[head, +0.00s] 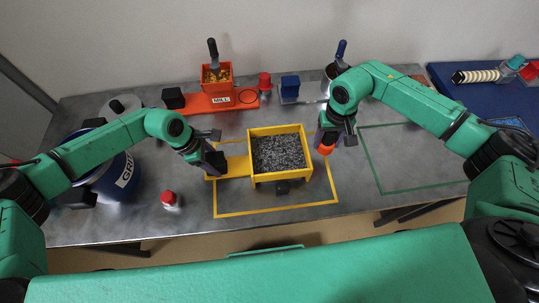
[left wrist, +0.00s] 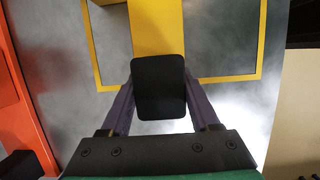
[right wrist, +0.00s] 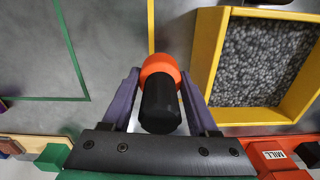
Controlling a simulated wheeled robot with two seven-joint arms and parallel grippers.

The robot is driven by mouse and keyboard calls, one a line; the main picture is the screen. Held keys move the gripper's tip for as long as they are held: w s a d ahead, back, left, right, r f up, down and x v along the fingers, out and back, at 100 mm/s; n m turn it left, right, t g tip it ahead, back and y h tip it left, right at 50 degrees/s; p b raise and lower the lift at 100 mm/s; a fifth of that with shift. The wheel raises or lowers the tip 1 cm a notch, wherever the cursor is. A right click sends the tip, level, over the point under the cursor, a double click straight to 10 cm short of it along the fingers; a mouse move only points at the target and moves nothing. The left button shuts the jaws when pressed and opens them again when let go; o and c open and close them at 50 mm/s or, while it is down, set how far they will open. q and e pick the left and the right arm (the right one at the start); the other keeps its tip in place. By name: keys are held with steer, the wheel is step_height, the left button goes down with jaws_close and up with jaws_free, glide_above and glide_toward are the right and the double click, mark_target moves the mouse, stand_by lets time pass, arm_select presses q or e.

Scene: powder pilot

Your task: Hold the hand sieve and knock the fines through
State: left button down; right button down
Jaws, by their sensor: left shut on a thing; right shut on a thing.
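The yellow hand sieve (head: 304,178) is a square box filled with grey granules (head: 278,153). Its flat yellow handle (head: 237,167) points left. My left gripper (head: 215,165) is shut on the handle's end, and a black grip pad (left wrist: 158,87) shows between its fingers in the left wrist view. My right gripper (head: 328,143) is shut on a knocker with an orange head (right wrist: 160,68) and a black handle (right wrist: 160,105). The orange head is beside the sieve's right wall; whether they touch is unclear. The surface below the sieve is hidden.
A yellow outline (head: 276,210) on the grey table surrounds the sieve, and a green outline (head: 420,189) lies to the right. Behind stand an orange mill (head: 218,88) and a blue block (head: 290,86). A blue drum (head: 112,178) and a red-capped bottle (head: 170,201) are at left.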

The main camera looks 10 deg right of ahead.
steer(key=shift+a, duration=0.1)
stand_by(0.8)
stand_by(0.8)
stand_by(0.7)
steer(key=shift+a, duration=1.15)
steer(key=shift+d, duration=1.3)
